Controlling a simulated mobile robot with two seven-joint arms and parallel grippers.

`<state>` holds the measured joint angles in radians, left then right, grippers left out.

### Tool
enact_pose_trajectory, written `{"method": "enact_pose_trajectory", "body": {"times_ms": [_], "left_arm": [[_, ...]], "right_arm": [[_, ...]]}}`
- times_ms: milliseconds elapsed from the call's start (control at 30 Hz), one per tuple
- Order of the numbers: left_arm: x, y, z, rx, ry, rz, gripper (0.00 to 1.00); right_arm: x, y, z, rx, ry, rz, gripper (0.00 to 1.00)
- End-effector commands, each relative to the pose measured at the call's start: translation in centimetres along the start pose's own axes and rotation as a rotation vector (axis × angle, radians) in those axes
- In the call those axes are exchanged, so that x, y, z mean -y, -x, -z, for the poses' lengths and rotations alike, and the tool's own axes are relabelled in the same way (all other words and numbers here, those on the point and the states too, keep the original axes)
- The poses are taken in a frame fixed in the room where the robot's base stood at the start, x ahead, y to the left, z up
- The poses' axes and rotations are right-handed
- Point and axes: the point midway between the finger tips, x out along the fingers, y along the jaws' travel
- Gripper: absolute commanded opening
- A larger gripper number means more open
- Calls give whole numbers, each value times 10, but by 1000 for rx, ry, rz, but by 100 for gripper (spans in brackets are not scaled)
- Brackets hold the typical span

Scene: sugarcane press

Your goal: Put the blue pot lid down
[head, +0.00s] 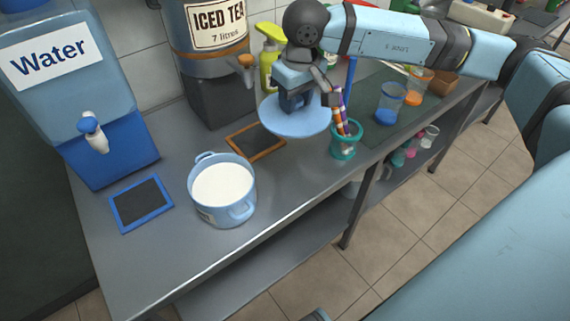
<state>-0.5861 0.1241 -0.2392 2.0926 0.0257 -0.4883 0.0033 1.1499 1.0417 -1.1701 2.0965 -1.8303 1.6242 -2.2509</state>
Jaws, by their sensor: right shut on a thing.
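The blue pot lid (296,122) is a light blue disc, held level above the counter at the right of the pot. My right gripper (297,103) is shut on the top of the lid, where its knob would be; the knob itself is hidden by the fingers. The blue pot (240,188) stands uncovered on the counter, with white contents inside and a handle on each side. The lid is apart from the pot. My left gripper is not in view.
An orange-framed dark mat (256,141) lies partly below the lid. A teal cup of striped straws (344,145) stands close right of it. A blue-framed mat (141,203), water dispenser (115,150) and iced tea dispenser (215,100) stand left and behind. The counter's front strip (297,185) is clear.

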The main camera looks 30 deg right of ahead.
Motion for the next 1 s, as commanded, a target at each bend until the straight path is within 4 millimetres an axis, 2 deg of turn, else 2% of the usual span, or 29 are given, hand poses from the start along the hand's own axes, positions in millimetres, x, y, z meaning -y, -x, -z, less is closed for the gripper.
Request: {"method": "enact_pose_trajectory", "body": {"times_ms": [200, 500, 633, 867, 1000], "left_arm": [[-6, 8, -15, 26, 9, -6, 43], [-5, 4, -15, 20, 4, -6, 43], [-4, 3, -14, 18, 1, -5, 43], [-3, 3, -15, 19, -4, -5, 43], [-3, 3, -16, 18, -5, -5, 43]], "right_arm": [[-1, -47, -7, 6, 1, -1, 9], [-1, -124, -17, 5, 1, -1, 9], [-1, -144, -19, 3, 1, -1, 9], [-1, -161, -20, 3, 1, -1, 9], [-1, -182, -24, 4, 1, -1, 9]]}}
